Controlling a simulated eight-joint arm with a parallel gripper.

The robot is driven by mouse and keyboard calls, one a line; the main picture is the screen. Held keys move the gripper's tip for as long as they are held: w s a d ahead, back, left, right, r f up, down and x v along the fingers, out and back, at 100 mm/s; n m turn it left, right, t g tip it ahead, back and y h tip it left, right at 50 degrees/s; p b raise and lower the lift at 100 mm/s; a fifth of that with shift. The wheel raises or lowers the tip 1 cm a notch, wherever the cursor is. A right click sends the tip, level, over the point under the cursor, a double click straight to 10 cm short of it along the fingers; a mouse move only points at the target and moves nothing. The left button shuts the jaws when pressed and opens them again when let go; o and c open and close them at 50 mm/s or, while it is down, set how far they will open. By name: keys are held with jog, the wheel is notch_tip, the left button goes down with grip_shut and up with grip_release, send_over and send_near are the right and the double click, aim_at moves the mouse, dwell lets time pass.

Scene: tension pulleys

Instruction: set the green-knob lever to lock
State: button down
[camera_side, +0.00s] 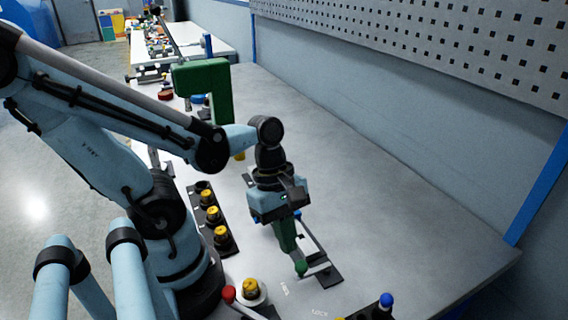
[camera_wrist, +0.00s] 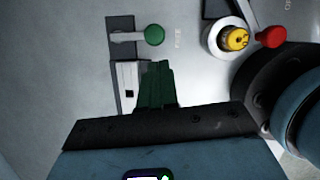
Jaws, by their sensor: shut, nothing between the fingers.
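The green knob (camera_side: 301,268) is on the end of a lever over a dark base plate (camera_side: 327,276), near the front of the bench. In the wrist view the knob (camera_wrist: 154,35) lies beside a small label (camera_wrist: 178,38) that seems to read FREE. A second label (camera_side: 320,313), apparently LOCK, is further right in the side view. My gripper (camera_side: 296,256) points down with its green fingers shut and empty, just above and beside the knob. In the wrist view the fingertips (camera_wrist: 158,64) appear slightly apart from the knob; contact cannot be told.
A yellow knob on a pale round base (camera_wrist: 235,39) and a red knob (camera_wrist: 272,36) stand nearby. A blue knob (camera_side: 386,300) is at the front right. Several yellow knobs on a black strip (camera_side: 213,216) lie left of my gripper. The bench to the right is clear.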

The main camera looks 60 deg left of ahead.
jog(key=shift+w+d+f, duration=0.1)
jog(key=shift+d, duration=0.6)
jog(key=shift+s+d+n+t, duration=0.3)
jog(key=shift+d+n, duration=0.25)
jog(key=shift+n, duration=0.45)
jog(key=shift+d+n, duration=0.4)
jog(key=shift+n, duration=0.1)
jog(key=shift+s+d, duration=0.1)
jog(key=shift+d, duration=1.1)
jog(key=shift+w+d, duration=0.2)
jog(key=shift+d, duration=0.55)
jog(key=shift+w+d, duration=0.1)
jog(key=shift+d, duration=0.05)
jog(key=v, duration=1.2)
jog(key=shift+d, duration=0.15)
